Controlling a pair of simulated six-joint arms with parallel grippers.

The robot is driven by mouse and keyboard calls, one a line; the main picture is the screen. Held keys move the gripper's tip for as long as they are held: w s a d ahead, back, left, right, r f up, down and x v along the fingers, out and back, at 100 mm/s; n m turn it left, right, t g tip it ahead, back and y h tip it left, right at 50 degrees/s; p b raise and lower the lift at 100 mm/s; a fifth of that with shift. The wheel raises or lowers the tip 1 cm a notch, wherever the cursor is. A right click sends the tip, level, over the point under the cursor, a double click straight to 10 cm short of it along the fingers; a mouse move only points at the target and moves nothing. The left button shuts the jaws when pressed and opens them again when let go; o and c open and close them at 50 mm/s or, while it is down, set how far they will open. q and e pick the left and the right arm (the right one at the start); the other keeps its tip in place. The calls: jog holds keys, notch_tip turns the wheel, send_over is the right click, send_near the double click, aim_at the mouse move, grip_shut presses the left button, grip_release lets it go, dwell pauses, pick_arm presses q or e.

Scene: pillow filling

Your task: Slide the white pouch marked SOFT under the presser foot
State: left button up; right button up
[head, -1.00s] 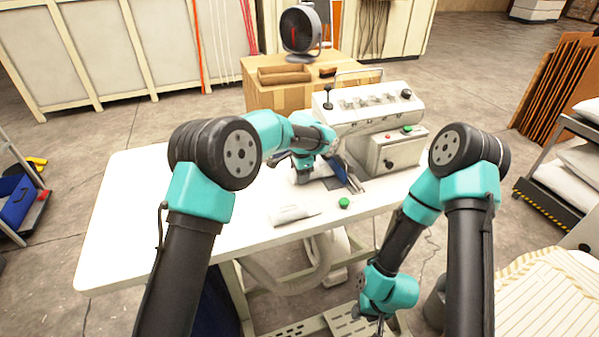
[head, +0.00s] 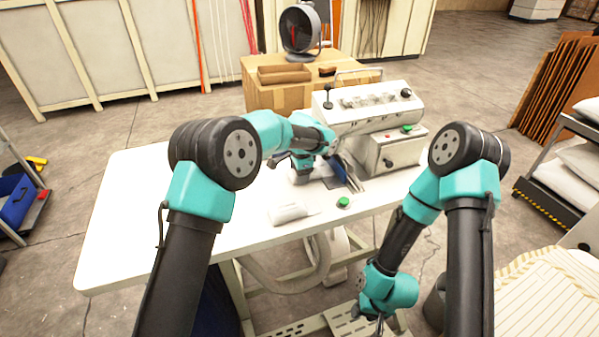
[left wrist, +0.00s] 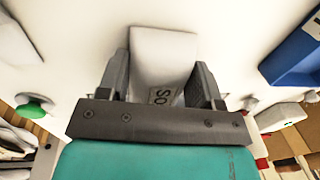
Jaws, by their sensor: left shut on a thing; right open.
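The white pouch (left wrist: 163,55) is between the two fingers of my left gripper (left wrist: 165,85) in the left wrist view. The letters "SO" show on it; the rest of the word is hidden. The left gripper is shut on the pouch, low over the white table. In the head view my left gripper (head: 302,172) is beside the sewing machine (head: 375,125), and my wrist hides most of the pouch. The presser foot cannot be made out. My right gripper (head: 380,322) is open, low in front of the table, its fingers partly cut off by the frame's bottom edge.
The white table (head: 140,215) is clear on its left. Another white item (head: 290,213) and a green button (head: 343,202) are near its front edge. A cardboard box (head: 270,95) is behind.

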pick_arm(q)
jog(key=o, duration=1)
jog(key=shift+r, duration=0.1)
jog(key=shift+s+a+r, duration=0.1)
jog(key=shift+a+r, duration=0.2)
jog(key=shift+r, duration=0.65)
jog(key=shift+s+a+r, duration=0.1)
jog(key=shift+a+r, duration=0.25)
jog(key=shift+r, duration=0.65)
jog(key=shift+s+a+r, duration=0.1)
jog(key=shift+a+r, duration=0.2)
jog(key=shift+r, duration=0.65)
